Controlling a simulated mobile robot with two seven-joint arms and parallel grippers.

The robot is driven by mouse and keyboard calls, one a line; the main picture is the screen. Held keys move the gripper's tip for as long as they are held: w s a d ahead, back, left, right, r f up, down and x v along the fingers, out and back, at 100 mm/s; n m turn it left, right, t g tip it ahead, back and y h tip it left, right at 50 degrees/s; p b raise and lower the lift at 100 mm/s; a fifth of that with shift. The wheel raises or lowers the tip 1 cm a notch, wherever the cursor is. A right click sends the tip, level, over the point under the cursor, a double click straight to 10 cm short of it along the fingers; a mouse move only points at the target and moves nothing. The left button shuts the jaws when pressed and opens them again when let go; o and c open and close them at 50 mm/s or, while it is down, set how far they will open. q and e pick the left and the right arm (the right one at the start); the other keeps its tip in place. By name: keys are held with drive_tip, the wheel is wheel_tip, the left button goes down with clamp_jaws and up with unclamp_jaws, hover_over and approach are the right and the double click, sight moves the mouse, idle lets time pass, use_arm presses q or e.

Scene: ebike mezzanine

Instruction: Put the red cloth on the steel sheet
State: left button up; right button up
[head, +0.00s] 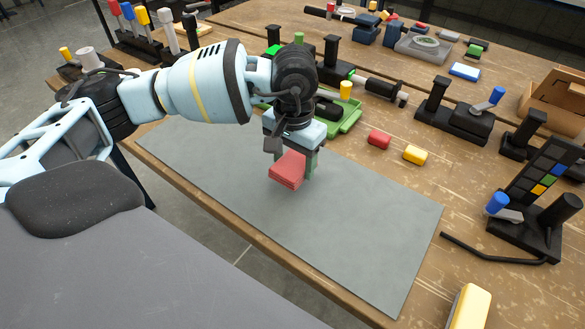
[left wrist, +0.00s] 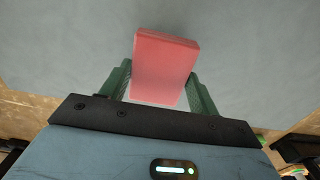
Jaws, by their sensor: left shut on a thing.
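The red cloth (head: 287,170) is a folded, block-like piece held between the green fingers of my left gripper (head: 291,163). In the left wrist view the cloth (left wrist: 164,65) sits between both fingers of the left gripper (left wrist: 160,88) and sticks out past them. The steel sheet (head: 370,230) is a flat grey rectangle on the front of the workbench. The cloth and gripper are over the sheet. I cannot tell whether the cloth touches it. In the left wrist view the grey sheet (left wrist: 60,45) fills the background. My right gripper is out of view.
A green tray (head: 345,122) stands just behind the sheet. A red block (head: 379,140) and a yellow block (head: 415,155) lie on the wooden bench beyond it. Black fixtures (head: 455,122) stand at the right. A yellow item (head: 470,306) lies at the front right. The sheet is otherwise bare.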

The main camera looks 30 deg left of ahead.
sight(294, 162)
use_arm(q)
drive_tip(key=shift+f+p, duration=0.3)
drive_tip(key=shift+f, duration=1.45)
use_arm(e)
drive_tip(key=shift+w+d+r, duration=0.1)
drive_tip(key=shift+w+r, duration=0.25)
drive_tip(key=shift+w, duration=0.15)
use_arm(q)
drive_tip(key=shift+f, duration=0.15)
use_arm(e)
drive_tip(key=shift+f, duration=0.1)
use_arm(q)
drive_tip(key=shift+f, duration=0.1)
drive_tip(key=o, duration=1)
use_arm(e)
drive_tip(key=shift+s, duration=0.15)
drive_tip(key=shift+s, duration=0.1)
